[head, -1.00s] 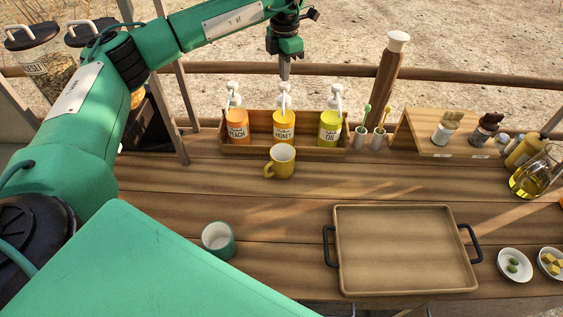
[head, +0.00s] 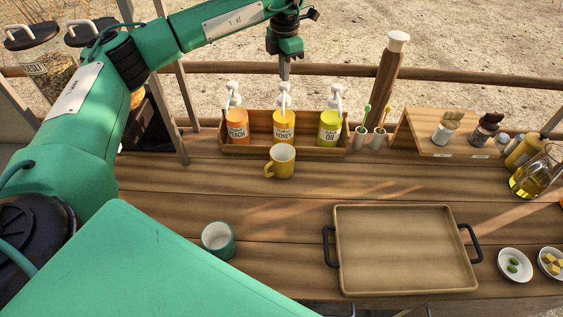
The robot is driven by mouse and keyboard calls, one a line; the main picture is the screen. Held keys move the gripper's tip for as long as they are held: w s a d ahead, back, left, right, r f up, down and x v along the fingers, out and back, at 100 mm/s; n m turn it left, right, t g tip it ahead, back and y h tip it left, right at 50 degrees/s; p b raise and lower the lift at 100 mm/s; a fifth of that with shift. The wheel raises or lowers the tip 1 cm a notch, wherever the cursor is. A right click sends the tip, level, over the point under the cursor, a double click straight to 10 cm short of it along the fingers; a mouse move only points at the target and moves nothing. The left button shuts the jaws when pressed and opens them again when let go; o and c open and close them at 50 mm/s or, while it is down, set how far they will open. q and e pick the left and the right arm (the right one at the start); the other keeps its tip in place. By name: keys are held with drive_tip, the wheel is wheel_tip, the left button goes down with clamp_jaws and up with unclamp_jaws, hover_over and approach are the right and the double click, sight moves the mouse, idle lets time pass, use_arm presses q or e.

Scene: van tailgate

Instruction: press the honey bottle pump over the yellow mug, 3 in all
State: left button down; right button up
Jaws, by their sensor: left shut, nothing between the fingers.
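The honey bottle (head: 284,127) is orange-yellow with a white pump top and stands in the middle of a wooden rack. The yellow mug (head: 280,162) stands upright on the table just in front of it, its handle to the left. My left gripper (head: 285,76) is shut and empty, pointing down right above the honey bottle's pump. From this view I cannot tell whether the fingertips touch the pump head. The inside of the mug shows only partly. My right gripper is not in view.
The peach bottle (head: 237,127) and the oil bottle (head: 330,128) flank the honey bottle in the wooden rack (head: 262,144). A teal mug (head: 218,240) and a wooden tray (head: 403,250) stand nearer. The table left of the yellow mug is clear.

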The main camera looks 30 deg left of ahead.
sight(284, 84)
use_arm(q)
drive_tip(key=shift+f, duration=0.2)
drive_tip(key=shift+f+b, duration=0.85)
drive_tip(key=shift+f, duration=0.5)
drive_tip(key=shift+r, duration=0.25)
drive_tip(key=shift+r+p, duration=0.85)
drive_tip(key=shift+r, duration=0.4)
drive_tip(key=shift+f, duration=0.1)
